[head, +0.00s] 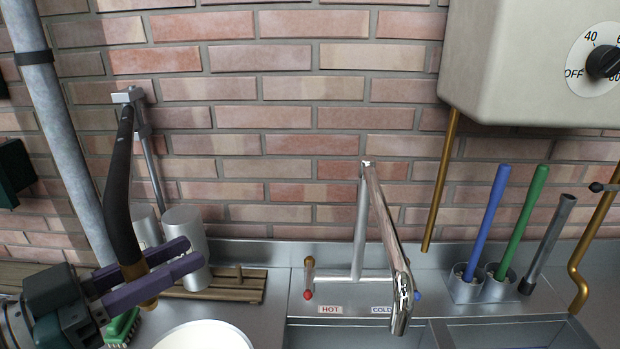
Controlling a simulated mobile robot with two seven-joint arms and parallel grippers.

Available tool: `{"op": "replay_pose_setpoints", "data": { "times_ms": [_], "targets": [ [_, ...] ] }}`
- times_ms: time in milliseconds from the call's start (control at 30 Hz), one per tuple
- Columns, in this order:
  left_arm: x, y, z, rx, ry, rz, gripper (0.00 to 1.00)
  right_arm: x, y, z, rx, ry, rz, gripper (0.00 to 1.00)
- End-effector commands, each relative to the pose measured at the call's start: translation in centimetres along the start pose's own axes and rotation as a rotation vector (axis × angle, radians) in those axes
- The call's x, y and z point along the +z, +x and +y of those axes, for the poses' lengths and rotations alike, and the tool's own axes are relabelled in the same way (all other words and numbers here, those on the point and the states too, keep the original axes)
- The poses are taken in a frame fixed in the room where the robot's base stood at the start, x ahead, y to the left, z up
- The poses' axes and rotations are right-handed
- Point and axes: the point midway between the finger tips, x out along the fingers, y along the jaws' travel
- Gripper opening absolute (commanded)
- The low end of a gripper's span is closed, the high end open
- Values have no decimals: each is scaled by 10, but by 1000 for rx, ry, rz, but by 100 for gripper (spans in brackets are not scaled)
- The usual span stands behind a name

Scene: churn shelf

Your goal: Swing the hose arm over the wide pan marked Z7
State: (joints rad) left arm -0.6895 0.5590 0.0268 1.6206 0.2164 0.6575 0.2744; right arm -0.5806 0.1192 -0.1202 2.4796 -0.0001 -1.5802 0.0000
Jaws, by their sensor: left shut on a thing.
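The hose arm is a dark hose (118,190) hanging from a grey bracket on the wall at the left, with a brass-coloured lower end. My left gripper (190,253), with purple fingers, is shut around that lower end. The brass tip shows just below the fingers. A round cream-white pan (205,336) shows partly at the bottom edge, below and to the right of the hose tip. No Z7 mark is visible on it, so I cannot tell whether it is the marked pan. My right gripper is not in view.
A chrome tap (380,230) stands over the sink at centre. Grey cylinders (187,245) stand on a wooden rack (232,286) behind the gripper. A green brush (122,328) lies below it. A heater box (530,60) and blue and green handles are at the right.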

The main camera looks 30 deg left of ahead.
Motion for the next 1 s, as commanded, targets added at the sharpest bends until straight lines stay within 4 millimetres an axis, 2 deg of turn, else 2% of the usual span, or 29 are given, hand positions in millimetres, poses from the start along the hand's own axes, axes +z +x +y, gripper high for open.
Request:
{"op": "replay_pose_setpoints", "data": {
  "times_ms": [67, 100, 367, 600, 733, 1000],
  "targets": [
    [-2, 1, 6, 15, 3, 10, 0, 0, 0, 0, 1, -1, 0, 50],
    [-3, 1, 6, 15, 3, 10, 30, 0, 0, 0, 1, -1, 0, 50],
    [-2, 1, 4, 11, 2, 8, 60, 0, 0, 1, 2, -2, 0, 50],
    [-1, 0, 3, 7, 2, 5, 60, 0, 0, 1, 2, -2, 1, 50],
    [0, -8, 2, 7, 2, 3, 60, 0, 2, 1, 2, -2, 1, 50],
    [3, -56, 3, 7, 1, -1, 60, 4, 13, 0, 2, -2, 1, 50]
  ]
}}
